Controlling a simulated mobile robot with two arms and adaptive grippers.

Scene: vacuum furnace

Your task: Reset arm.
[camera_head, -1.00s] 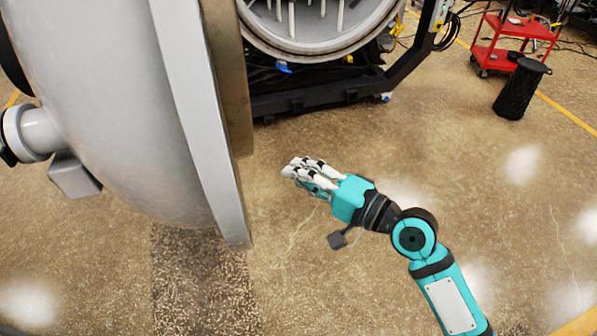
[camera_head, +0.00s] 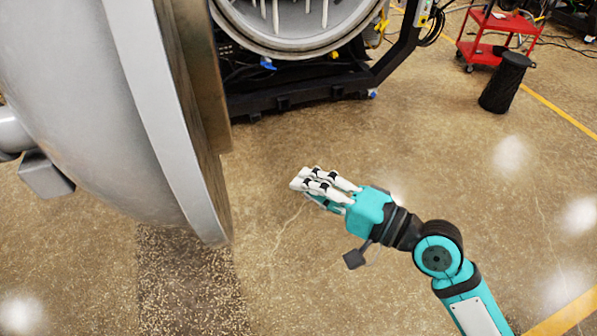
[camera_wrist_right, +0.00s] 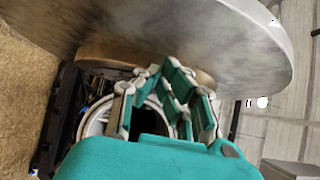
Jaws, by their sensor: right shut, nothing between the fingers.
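My right gripper (camera_head: 305,184) is teal with white finger links and hangs over open floor in the middle of the head view. It is shut and empty, and its fingers point left toward the large grey furnace door (camera_head: 165,110). A clear gap of floor shows between the fingers and the door's rim in that view. In the right wrist view, my right gripper (camera_wrist_right: 165,85) is in the lower middle, with the furnace door (camera_wrist_right: 200,35) across the top beyond the fingers. My left gripper is not in view.
The furnace chamber (camera_head: 300,45) opens at the top of the head view, on a dark frame (camera_head: 300,95). A black bin (camera_head: 505,85) and a red cart (camera_head: 495,40) stand at the upper right. The floor around my right arm is clear.

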